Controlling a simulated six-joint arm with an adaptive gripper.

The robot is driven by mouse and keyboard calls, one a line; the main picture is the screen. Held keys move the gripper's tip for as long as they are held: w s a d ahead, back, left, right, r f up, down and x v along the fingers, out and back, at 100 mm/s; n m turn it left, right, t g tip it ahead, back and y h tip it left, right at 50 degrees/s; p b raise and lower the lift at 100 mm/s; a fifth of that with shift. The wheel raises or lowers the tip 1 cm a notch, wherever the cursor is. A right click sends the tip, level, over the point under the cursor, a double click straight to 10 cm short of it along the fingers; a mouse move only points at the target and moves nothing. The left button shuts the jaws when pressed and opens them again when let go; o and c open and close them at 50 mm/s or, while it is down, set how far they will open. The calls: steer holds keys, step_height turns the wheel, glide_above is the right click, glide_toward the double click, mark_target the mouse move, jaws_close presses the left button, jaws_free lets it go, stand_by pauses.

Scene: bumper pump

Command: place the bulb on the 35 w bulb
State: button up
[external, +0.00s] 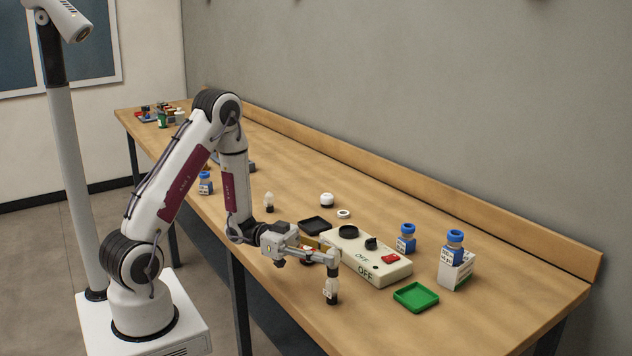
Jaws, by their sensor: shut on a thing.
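My gripper (331,262) is low over the front edge of the table, left of the control box. It is shut on a small bulb (331,284) with a pale label and a dark lower end, which hangs upright below the fingertips. I cannot tell whether its lower end touches the table, and the label is too small to read. Another bulb (269,197), clear with a dark base, stands upright further back, beside my arm. I cannot tell which bulb is the 35 W one.
The pale control box (389,272) with black knobs and a red switch is just right of my gripper. A black tray (315,226), white ring (343,214) and white round piece (327,199) lie behind. A green tray (416,297) and blue-capped bottles (406,238) are to the right.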

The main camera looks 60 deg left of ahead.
steer(key=shift+f, duration=0.35)
steer(key=shift+f, duration=0.1)
steer(key=o, duration=1)
steer(key=shift+v, duration=6)
